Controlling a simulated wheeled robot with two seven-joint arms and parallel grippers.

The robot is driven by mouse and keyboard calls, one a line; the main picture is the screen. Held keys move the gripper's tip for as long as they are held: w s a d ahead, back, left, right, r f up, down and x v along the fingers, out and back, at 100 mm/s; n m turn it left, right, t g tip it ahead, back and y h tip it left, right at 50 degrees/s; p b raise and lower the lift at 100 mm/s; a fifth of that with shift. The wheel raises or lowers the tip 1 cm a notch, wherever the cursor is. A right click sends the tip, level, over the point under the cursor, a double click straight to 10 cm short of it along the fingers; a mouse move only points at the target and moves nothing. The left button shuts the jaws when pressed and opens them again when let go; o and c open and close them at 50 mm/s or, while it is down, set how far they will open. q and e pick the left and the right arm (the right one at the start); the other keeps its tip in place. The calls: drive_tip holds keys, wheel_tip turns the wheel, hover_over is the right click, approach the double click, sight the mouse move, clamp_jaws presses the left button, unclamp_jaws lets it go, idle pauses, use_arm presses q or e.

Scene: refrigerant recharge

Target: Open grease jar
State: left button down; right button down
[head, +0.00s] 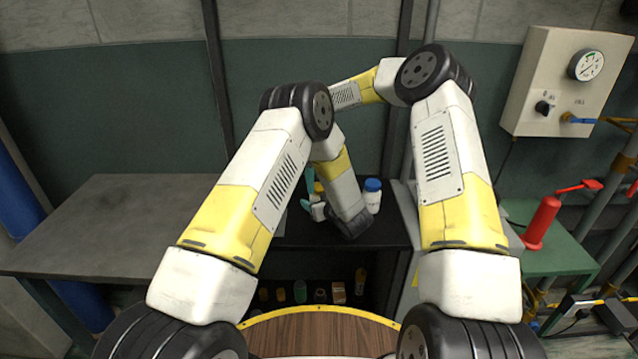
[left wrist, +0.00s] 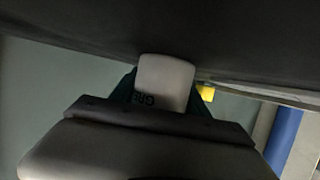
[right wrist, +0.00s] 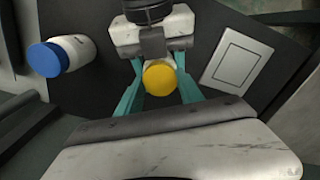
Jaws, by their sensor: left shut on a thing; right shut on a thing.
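The grease jar shows in the left wrist view as a white body (left wrist: 165,82) with part of a dark label. My left gripper (left wrist: 162,92) is shut on it, one teal finger at each side. In the right wrist view the jar's round yellow lid (right wrist: 160,77) sits between the teal fingers of my right gripper (right wrist: 160,86), which is shut on it from above. My left gripper's white body (right wrist: 152,38) is just beyond it. In the head view the right gripper (head: 310,183) is small and partly hidden behind my left arm. Whether lid and body are apart cannot be told.
A white jar with a blue cap (right wrist: 67,56) stands close by on the dark bench (head: 385,232). A pale square plate (right wrist: 238,60) lies on the other side. Several small items sit on a shelf below. A bare grey table (head: 110,215) stands at left.

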drive_tip(key=n, duration=0.7)
drive_tip(key=c, duration=0.7)
unclamp_jaws()
drive_tip(key=shift+c, duration=0.2)
drive_tip(key=shift+r, duration=0.1)
